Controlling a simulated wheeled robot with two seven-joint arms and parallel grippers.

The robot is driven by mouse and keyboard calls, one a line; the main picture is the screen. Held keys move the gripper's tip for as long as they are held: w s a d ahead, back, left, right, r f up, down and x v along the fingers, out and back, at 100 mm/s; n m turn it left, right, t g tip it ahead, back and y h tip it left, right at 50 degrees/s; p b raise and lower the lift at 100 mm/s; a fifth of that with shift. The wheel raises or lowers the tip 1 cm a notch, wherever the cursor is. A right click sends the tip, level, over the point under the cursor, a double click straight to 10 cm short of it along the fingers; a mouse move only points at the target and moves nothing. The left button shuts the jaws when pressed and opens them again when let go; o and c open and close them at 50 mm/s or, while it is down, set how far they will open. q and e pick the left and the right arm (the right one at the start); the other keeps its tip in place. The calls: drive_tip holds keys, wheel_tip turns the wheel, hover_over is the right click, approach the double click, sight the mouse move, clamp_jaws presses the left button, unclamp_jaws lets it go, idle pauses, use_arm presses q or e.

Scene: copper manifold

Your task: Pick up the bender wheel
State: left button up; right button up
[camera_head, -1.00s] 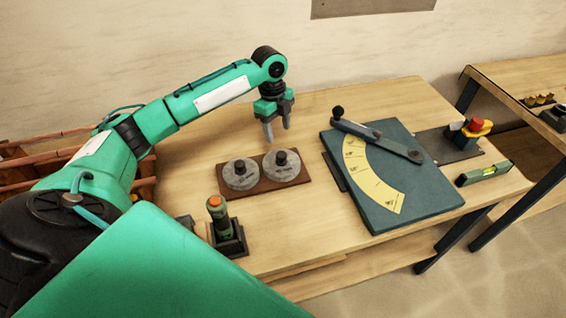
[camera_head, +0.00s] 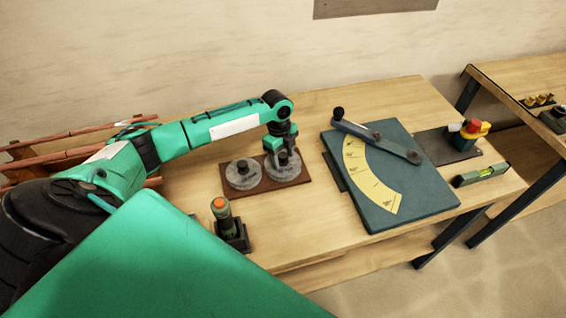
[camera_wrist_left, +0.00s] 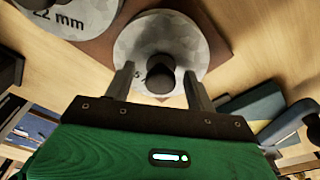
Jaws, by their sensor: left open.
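Two grey bender wheels with dark centre knobs lie on a brown board (camera_head: 265,187). My left gripper (camera_head: 284,160) is open and lowered over the right wheel (camera_head: 291,173). In the left wrist view, its two fingers (camera_wrist_left: 160,85) stand on either side of that wheel's dark knob (camera_wrist_left: 160,74), and the wheel's grey disc (camera_wrist_left: 135,42) spreads around it. My right gripper is not in view.
A blue-green bending plate (camera_head: 415,190) with a yellow angle scale and a lever stands right of the board. An orange-topped tool (camera_head: 222,212) stands in a dark holder in front.

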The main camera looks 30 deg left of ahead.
use_arm(q)
drive_tip(key=c, duration=1.1)
drive_tip(key=shift+c, duration=0.6)
drive_tip(key=shift+r, duration=0.1)
